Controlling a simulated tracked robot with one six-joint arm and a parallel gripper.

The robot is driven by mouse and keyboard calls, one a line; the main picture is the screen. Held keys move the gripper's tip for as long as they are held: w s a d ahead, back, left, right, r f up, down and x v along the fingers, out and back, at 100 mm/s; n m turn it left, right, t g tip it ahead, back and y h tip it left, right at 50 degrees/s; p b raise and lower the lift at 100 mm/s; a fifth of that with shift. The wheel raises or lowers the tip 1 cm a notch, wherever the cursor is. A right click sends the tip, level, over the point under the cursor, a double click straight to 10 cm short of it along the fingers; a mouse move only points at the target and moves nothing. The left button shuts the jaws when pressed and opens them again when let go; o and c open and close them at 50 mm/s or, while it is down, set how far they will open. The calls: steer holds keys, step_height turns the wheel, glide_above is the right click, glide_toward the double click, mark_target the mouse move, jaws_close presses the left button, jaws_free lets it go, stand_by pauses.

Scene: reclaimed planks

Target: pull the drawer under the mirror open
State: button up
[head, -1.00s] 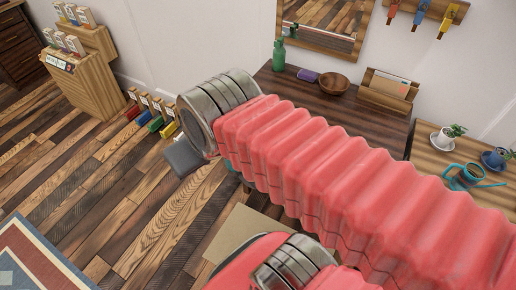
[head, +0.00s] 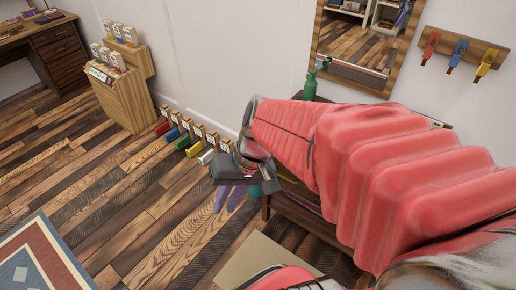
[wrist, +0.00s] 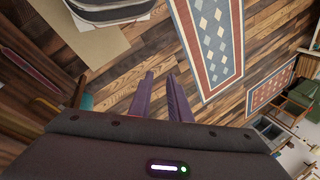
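The wood-framed mirror (head: 358,48) hangs on the wall in the head view. Below it is a dark wooden table (head: 312,222), largely hidden by my red arm. Its front is at the left of the wrist view (wrist: 22,62), with a small brass-coloured handle (wrist: 47,103) low on it. I cannot tell whether the drawer is shut. My gripper (head: 230,203) is just left of the table's front corner. Its two purple fingers (wrist: 160,82) are apart, with only floor visible between them, and they do not touch the handle.
A green bottle (head: 310,86) stands on the table near the mirror. Several coloured boxes (head: 184,141) line the wall to the left, near a wooden stand (head: 122,98). A beige mat (head: 268,262) lies in front. A blue-red rug (head: 38,262) lies left; open floor lies between.

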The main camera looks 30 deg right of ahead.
steer(key=w+d+f+m+t+y, duration=0.2)
steer(key=w+d+f+m+y, duration=0.3)
steer(key=f, duration=0.2)
steer(key=m+t+h, duration=0.9)
steer(key=m+t, duration=0.3)
steer(key=m, duration=0.4)
glide_toward(284, 177)
steer(key=s, duration=0.3)
steer(key=shift+s+d+r, duration=0.15)
steer(key=shift+s+r, duration=0.05)
steer(key=shift+w+f, duration=0.5)
steer(key=shift+w, duration=1.75)
steer(key=shift+w+f, duration=0.5)
steer(key=shift+w, duration=1.75)
steer(key=shift+w+f, duration=0.5)
steer(key=shift+w, duration=1.75)
steer(key=shift+c, duration=0.2)
jaws_close()
